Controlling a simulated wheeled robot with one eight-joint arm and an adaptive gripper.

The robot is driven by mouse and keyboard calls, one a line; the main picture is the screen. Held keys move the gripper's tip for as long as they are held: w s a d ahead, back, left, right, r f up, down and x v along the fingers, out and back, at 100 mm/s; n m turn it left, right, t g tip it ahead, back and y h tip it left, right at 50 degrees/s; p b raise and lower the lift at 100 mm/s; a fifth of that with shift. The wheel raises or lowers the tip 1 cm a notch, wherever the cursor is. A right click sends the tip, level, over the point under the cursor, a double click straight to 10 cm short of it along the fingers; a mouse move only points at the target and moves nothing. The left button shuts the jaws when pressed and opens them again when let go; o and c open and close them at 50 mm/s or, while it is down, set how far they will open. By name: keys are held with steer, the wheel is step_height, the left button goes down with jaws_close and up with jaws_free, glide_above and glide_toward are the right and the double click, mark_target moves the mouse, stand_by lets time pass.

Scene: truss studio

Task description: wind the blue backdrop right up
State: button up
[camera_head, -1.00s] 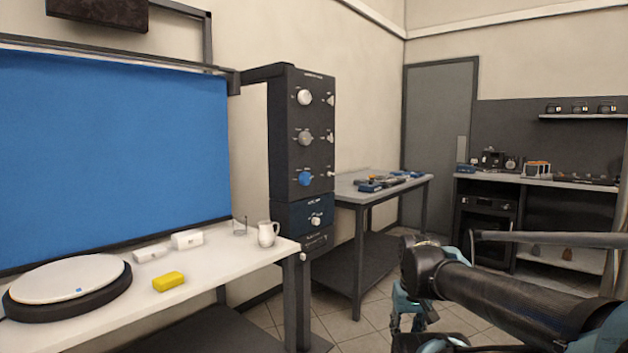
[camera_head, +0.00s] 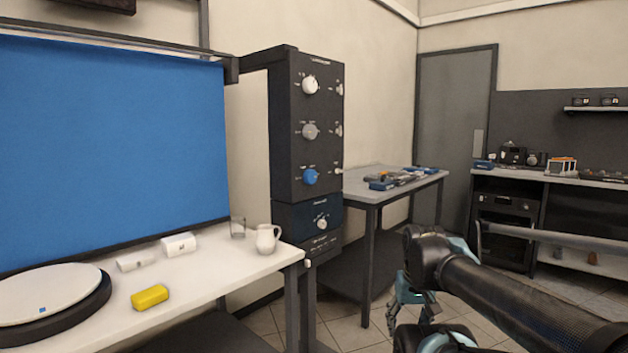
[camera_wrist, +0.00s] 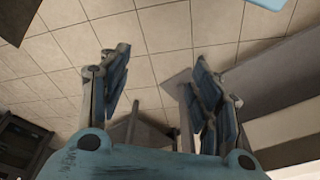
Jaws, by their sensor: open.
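The blue backdrop (camera_head: 110,150) hangs unrolled behind the white table at the left of the head view. A dark control tower (camera_head: 287,130) stands at its right. The tower bears a white knob (camera_head: 310,85), a grey knob (camera_head: 310,131) and a blue knob (camera_head: 311,177) in a column, with smaller knobs on its right side. My gripper (camera_head: 418,318) is low in front of the tower, to its right and apart from it. In the wrist view my gripper (camera_wrist: 158,85) is open and empty, with tiled floor beyond its fingers.
The white table (camera_head: 215,275) holds a turntable (camera_head: 95,300), a yellow block (camera_head: 150,297), two white boxes, a glass (camera_head: 238,228) and a white jug (camera_head: 268,238). A grey bench (camera_head: 400,190) with tools stands right of the tower. Tiled floor lies between.

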steer(key=w+a+r+m+t+y, duration=0.1)
steer(key=w+a+r+m+y, duration=0.5)
steer(key=w+a, duration=0.4)
steer(key=m+t+y, duration=0.8)
steer(key=m, duration=1.2)
glide_toward(313, 176)
steer(key=x, duration=0.9)
steer(key=shift+w+a, duration=0.1)
steer(key=shift+a, duration=0.15)
steer(key=shift+d, duration=0.1)
steer(key=c, duration=1)
